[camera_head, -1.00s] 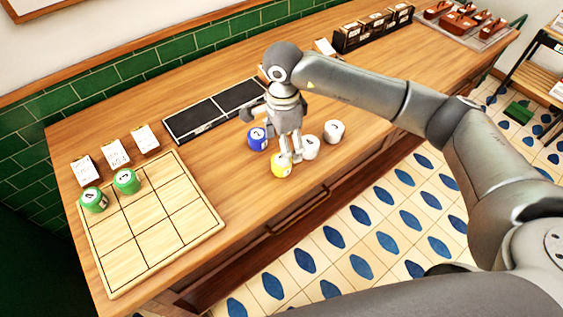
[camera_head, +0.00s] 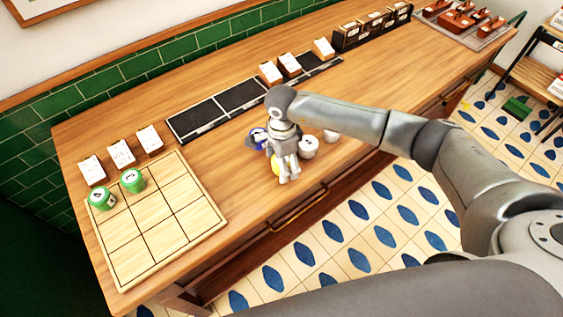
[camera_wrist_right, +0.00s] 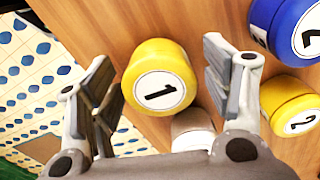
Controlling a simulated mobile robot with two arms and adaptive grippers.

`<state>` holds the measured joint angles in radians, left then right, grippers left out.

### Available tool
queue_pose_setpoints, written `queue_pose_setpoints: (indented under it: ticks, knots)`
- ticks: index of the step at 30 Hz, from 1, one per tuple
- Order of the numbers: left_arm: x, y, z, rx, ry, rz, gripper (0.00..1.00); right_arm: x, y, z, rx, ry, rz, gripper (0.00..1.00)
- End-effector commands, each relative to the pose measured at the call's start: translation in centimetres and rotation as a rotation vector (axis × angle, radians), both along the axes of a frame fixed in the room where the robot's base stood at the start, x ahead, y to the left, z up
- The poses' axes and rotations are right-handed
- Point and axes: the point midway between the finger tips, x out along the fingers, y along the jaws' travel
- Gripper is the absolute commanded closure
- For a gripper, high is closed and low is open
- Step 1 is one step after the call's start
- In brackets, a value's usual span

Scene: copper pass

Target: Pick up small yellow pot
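A yellow pot with a white "1" label (camera_wrist_right: 160,90) lies between the spread fingers of my right gripper (camera_wrist_right: 163,85) in the right wrist view. The gripper is open; the left finger is close to the pot's side, and a gap shows at the right finger. A second yellow pot, marked "2" (camera_wrist_right: 292,110), stands just outside the right finger. In the head view my right gripper (camera_head: 288,178) points down at the counter's front, mostly hiding a yellow pot (camera_head: 276,168). My left gripper is not in view.
A blue pot (camera_wrist_right: 285,28) and a partly hidden whitish pot (camera_wrist_right: 192,128) are close by. White pots (camera_head: 308,148) stand right of the gripper. Green pots (camera_head: 133,180) sit on a wooden grid board (camera_head: 165,240) at left. A dark tray (camera_head: 240,95) lies behind.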

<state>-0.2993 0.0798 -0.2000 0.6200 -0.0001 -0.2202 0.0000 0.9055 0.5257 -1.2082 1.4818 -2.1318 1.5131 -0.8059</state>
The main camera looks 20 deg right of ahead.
Motion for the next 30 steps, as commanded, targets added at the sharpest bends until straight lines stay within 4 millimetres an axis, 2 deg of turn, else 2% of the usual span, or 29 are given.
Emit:
queue_pose_setpoints:
  ticks: [1, 11, 22, 28, 30]
  knots:
    - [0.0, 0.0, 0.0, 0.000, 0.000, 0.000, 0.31, 0.0, 0.0, 0.0, 0.000, 0.000, 0.000, 0.37]
    - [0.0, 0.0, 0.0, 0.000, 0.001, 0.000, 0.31, 0.0, 0.0, 0.1, 0.000, 0.000, 0.000, 0.80]
    - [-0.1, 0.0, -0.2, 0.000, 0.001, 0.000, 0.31, 0.1, 0.0, 0.6, 0.002, -0.003, 0.000, 0.80]
    - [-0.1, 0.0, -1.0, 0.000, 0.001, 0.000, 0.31, 0.2, 0.0, 3.0, 0.003, -0.006, 0.001, 0.80]
    - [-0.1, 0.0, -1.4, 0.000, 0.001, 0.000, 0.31, -0.5, 0.2, 3.8, 0.002, -0.004, 0.003, 0.80]
